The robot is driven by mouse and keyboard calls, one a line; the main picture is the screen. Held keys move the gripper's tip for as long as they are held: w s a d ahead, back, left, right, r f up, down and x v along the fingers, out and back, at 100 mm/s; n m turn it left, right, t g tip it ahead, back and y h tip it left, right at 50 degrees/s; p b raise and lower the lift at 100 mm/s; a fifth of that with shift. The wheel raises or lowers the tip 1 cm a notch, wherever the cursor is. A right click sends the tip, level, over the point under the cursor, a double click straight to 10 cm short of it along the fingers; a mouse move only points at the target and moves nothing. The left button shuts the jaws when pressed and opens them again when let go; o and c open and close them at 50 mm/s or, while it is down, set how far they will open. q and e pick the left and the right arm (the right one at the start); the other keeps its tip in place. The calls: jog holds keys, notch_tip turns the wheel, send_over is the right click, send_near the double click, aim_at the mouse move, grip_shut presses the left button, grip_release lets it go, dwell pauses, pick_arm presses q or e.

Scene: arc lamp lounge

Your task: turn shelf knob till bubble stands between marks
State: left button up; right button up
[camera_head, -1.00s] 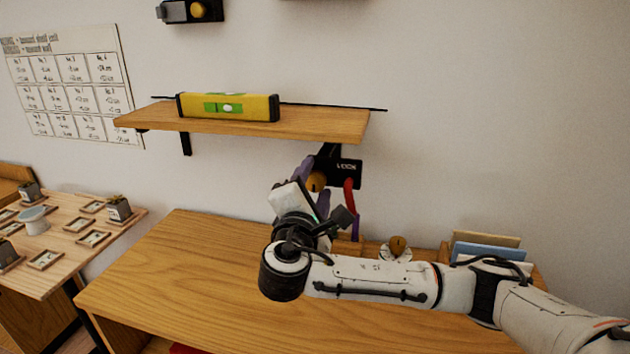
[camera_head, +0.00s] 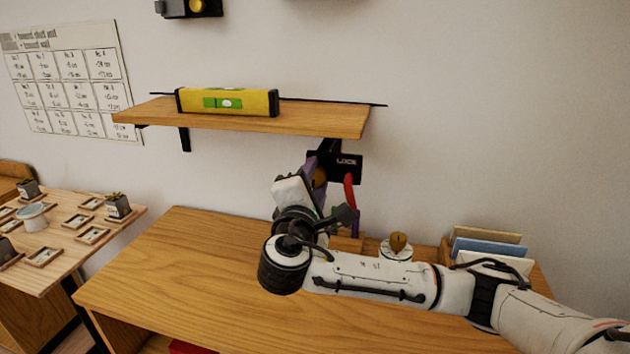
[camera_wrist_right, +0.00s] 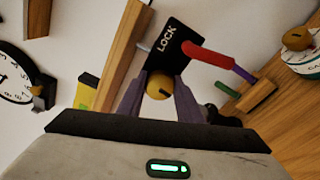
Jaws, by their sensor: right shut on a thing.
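The shelf (camera_head: 330,118) is a wooden board on the wall, looking slightly tilted. A yellow spirit level (camera_head: 250,102) lies on it, with a pale bubble in a green window (camera_head: 222,103); its place against the marks is too small to tell. Under the shelf's right end is a black bracket marked LOCK (camera_head: 348,163) with a red lever (camera_head: 349,190). My right gripper (camera_head: 312,180) is shut on the round brass-yellow shelf knob (camera_wrist_right: 159,86), its purple fingers either side of it in the right wrist view (camera_wrist_right: 160,95). My left gripper is not in view.
A wooden desk (camera_head: 190,270) spreads below, mostly clear at left. A small wooden knob on a white base (camera_head: 397,245) and upright folders (camera_head: 487,243) stand at its right. A side table (camera_head: 70,255) with small plants is at left. A wall chart (camera_head: 65,80) hangs above it.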

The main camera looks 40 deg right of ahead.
jog(key=m+b, duration=0.1)
jog(key=m, duration=0.1)
jog(key=m+b, duration=0.2)
jog(key=shift+f, duration=0.3)
jog(key=shift+m+h+b, duration=0.3)
jog(key=shift+m+b, duration=0.7)
jog(key=shift+m, duration=0.2)
jog(key=shift+m+b, duration=0.7)
jog(key=shift+m, duration=0.1)
jog(key=shift+r+m+b, duration=0.15)
jog(key=shift+m+b, duration=0.75)
jog(key=shift+m, duration=0.3)
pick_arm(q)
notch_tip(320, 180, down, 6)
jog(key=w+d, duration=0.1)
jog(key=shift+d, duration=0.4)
pick_arm(e)
jog(key=shift+m, duration=0.4)
pick_arm(q)
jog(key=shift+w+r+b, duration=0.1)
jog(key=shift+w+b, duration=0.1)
jog(key=shift+b, duration=0.1)
pick_arm(e)
jog(key=shift+r, duration=0.15)
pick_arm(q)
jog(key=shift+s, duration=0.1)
pick_arm(e)
jog(key=o, duration=1)
